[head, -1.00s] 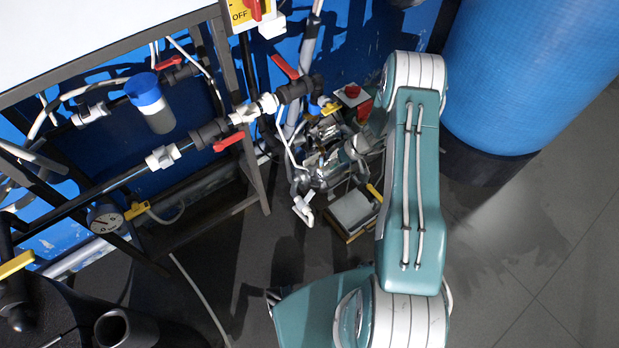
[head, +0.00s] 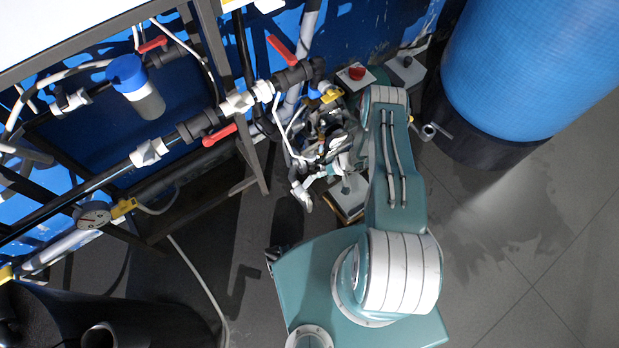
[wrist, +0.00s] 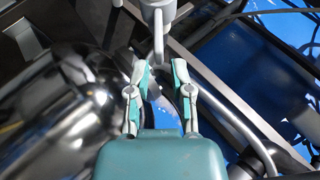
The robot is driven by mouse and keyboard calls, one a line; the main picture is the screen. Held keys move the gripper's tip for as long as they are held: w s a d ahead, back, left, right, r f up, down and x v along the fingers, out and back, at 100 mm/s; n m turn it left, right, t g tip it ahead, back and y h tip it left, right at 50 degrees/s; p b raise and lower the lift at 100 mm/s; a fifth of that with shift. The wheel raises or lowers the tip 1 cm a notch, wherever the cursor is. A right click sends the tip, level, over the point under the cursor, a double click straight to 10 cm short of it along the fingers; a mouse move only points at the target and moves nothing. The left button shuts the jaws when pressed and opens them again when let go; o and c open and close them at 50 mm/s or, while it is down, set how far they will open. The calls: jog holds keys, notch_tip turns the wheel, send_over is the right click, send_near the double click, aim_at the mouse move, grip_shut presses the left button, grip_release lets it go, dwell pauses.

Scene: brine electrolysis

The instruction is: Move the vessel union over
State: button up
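In the wrist view, my gripper (wrist: 160,72) has its two grey-and-teal fingers apart. A pale grey fitting (wrist: 158,14) with a narrow stem is at the top centre, its lower end in line with the gap between the fingertips. I cannot tell whether they touch, or whether this fitting is the vessel union. In the head view, a small grey ring-shaped fitting (head: 428,131) shows to the right of my arm, near the blue tank's base; I cannot tell if it is the union. My gripper is hard to make out there among the metal parts.
A shiny metal cylinder (wrist: 65,95) fills the left of the wrist view. In the head view, piping with red-handled valves (head: 219,135) runs along the left, and a blue tank (head: 540,65) stands at the right. Bare floor lies at the lower right.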

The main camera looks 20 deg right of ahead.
aim_at(310, 178)
jog(key=x, duration=0.4)
jog(key=shift+f, duration=0.3)
jog(key=shift+w+a+f, duration=0.1)
jog(key=shift+a, duration=0.1)
jog(key=shift+c, duration=0.3)
grip_shut()
